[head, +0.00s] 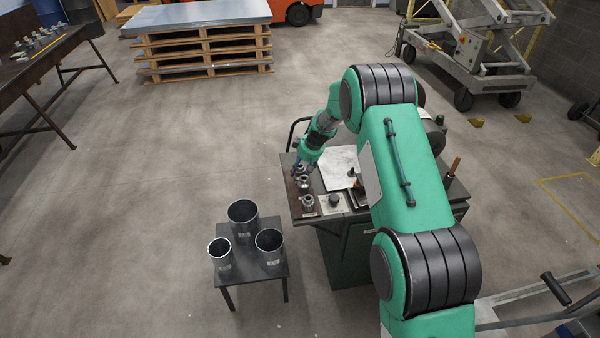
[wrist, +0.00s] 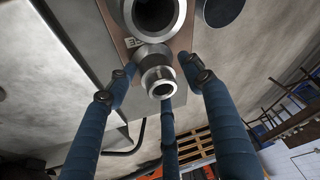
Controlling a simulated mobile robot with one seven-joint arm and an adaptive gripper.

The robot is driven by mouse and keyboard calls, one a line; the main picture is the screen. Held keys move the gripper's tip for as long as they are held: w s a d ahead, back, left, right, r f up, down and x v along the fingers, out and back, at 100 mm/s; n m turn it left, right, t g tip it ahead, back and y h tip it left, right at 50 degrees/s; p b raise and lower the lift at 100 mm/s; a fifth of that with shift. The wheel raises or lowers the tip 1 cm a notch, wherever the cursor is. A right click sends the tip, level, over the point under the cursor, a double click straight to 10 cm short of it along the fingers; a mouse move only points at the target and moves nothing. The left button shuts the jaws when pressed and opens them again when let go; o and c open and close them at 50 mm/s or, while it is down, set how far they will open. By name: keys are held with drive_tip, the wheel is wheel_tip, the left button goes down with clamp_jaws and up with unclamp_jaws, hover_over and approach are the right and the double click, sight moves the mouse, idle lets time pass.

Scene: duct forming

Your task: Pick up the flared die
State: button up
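Small grey metal dies stand on a brown strip at the left edge of the bench in the head view. One stepped round die (wrist: 158,80) with a ringed, hollow end sits between my fingers in the wrist view; it also shows in the head view (head: 303,183). A wider hollow die (wrist: 152,14) stands close beside it, and in the head view it is nearer me (head: 308,203). I cannot tell for certain which die is the flared one. My gripper (wrist: 157,80) has three blue fingers spread around the smaller die, with visible gaps. In the head view my gripper (head: 303,168) is over the bench edge.
The bench (head: 345,245) also carries a pale metal sheet (head: 340,167) and a dark knobbed part (head: 334,200). A small table (head: 253,280) with three grey cylinders stands to the left. Stacked pallets (head: 205,50) are far back; the floor between is clear.

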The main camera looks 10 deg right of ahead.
clamp_jaws()
drive_tip(key=shift+w+r, duration=0.1)
drive_tip(key=shift+r, duration=0.05)
drive_tip(key=shift+a+r, duration=0.1)
drive_tip(key=shift+w+r, duration=0.15)
drive_tip(key=shift+r, duration=0.35)
wheel_tip(320, 180, up, 9)
drive_tip(key=p, duration=0.2)
drive_tip(key=shift+s+f, duration=0.15)
drive_tip(key=shift+s, duration=0.05)
drive_tip(key=shift+d, duration=0.25)
drive_tip(key=s+d+m+p, duration=0.1)
drive_tip(key=d+p, duration=0.2)
drive_tip(key=d, duration=0.4)
drive_tip(key=s+d+f+m+h+p, duration=0.1)
drive_tip(key=d+p, duration=0.3)
drive_tip(key=d, duration=0.4)
drive_tip(key=s+d+f+m+p, duration=0.1)
drive_tip(key=d+m+p, duration=0.1)
drive_tip(key=d+p, duration=0.2)
drive_tip(key=shift+s+d+t+h, duration=0.15)
drive_tip(key=shift+d+t+h, duration=0.2)
drive_tip(key=shift+d, duration=1.4)
drive_tip(key=shift+s+d+f+m, duration=0.1)
drive_tip(key=shift+d+f+m, duration=0.05)
drive_tip(key=shift+d+m, duration=0.15)
